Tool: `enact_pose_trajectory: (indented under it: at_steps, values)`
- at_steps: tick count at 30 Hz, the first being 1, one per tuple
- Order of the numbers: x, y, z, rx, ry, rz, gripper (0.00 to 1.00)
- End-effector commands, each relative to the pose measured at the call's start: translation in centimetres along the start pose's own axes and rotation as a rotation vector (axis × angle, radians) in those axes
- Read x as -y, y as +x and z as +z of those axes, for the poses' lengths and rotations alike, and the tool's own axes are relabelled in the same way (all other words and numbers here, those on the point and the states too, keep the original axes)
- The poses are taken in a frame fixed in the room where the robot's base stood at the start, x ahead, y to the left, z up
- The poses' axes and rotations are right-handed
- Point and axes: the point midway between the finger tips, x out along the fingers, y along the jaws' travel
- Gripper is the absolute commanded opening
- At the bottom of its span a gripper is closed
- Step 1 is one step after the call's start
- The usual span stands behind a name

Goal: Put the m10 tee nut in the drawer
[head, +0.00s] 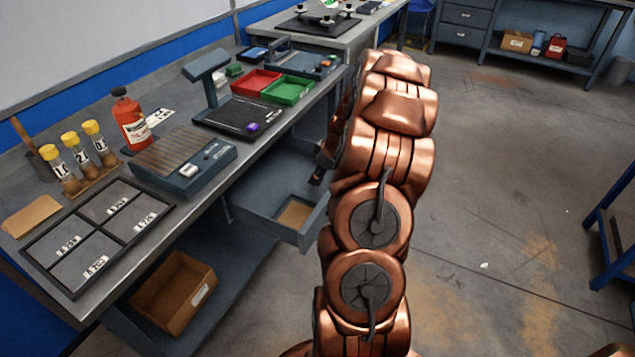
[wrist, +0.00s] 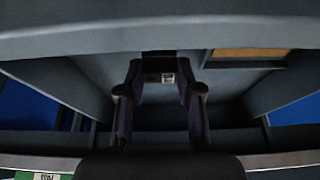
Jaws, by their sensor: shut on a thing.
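The drawer (head: 300,236) under the bench is pulled open in the head view, with a tan patch (head: 295,213) on its floor. In the wrist view the drawer's grey walls (wrist: 240,82) surround my gripper, and the tan patch shows at the upper right. My gripper (wrist: 165,92) points into the drawer space, its two fingers apart around a small part. This part, which I take to be the m10 tee nut (wrist: 168,77), shows a small pale face between the fingertips; its outline is dark and unclear. In the head view my arm hides most of the gripper and any held part.
On the bench stand a grey scale (head: 235,118) with a purple piece (head: 253,127), red (head: 257,82) and green (head: 288,89) bins, an orange bottle (head: 131,120) and a divided tray (head: 95,235). A cardboard box (head: 172,290) sits on the lower shelf.

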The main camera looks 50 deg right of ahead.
Motion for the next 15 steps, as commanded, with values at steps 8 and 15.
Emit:
enact_pose_trajectory:
  at_steps: [8,15]
  values:
    - [0.0,2.9,1.1,0.0,-0.001,0.0,0.0]
    - [0.0,3.0,1.1,-0.001,-0.002,0.001,0.0]
